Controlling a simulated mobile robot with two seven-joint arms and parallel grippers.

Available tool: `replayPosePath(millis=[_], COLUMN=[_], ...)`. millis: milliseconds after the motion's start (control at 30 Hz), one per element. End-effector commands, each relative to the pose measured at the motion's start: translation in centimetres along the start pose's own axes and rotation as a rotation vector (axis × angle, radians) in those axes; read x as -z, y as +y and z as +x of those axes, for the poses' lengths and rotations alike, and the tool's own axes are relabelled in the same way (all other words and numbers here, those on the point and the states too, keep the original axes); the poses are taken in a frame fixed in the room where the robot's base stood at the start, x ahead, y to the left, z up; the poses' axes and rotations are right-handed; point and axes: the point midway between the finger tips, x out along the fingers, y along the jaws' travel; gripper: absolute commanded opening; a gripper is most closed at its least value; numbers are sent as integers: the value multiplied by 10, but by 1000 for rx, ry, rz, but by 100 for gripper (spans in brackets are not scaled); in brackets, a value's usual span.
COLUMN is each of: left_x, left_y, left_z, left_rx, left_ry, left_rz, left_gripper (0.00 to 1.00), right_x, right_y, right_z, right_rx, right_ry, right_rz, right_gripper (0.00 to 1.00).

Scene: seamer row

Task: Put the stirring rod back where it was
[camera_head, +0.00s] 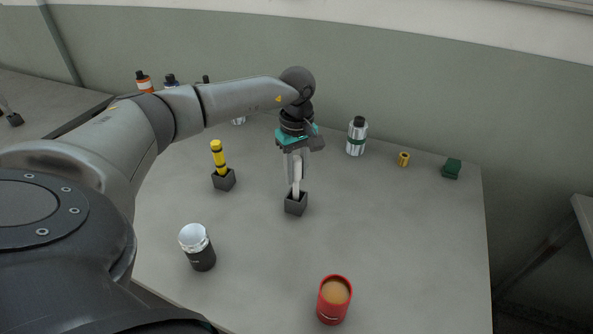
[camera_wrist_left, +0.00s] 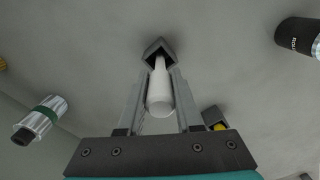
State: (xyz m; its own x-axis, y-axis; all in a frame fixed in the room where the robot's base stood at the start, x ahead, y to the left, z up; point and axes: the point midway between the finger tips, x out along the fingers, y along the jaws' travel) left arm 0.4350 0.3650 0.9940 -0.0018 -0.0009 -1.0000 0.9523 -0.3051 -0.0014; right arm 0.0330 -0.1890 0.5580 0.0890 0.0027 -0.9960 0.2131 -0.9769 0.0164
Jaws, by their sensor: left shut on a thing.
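The stirring rod is a white rod (camera_head: 296,190), upright, with its lower end at or inside a small dark square holder (camera_head: 296,207) on the grey table. My left gripper (camera_head: 297,176) points down above that holder and is shut on the rod. In the left wrist view the rod (camera_wrist_left: 159,96) lies between the two fingers and its far end meets the opening of the holder (camera_wrist_left: 157,44). How deep it sits is hidden. My right gripper is in neither view.
A second dark holder (camera_head: 224,181) with a yellow-and-black tool (camera_head: 218,158) stands to the left. The right front table is clear.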

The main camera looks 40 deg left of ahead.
Motion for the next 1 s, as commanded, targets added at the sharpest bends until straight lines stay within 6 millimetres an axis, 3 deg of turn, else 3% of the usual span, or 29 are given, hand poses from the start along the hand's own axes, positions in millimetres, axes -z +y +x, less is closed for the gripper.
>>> replayPosePath(millis=[333,367,600,1000], left_x=[0,0,0,1], left_y=[0,0,0,1], left_z=[4,4,3,-6], left_rx=[-1,-1,-1,-4], left_ry=[1,1,1,2], left_rz=[0,0,0,0], left_gripper=[0,35,62,64], right_x=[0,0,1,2], right_y=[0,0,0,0], right_z=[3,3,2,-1], right_rx=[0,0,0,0], right_ry=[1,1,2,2], right_rz=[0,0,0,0], right_gripper=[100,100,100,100])
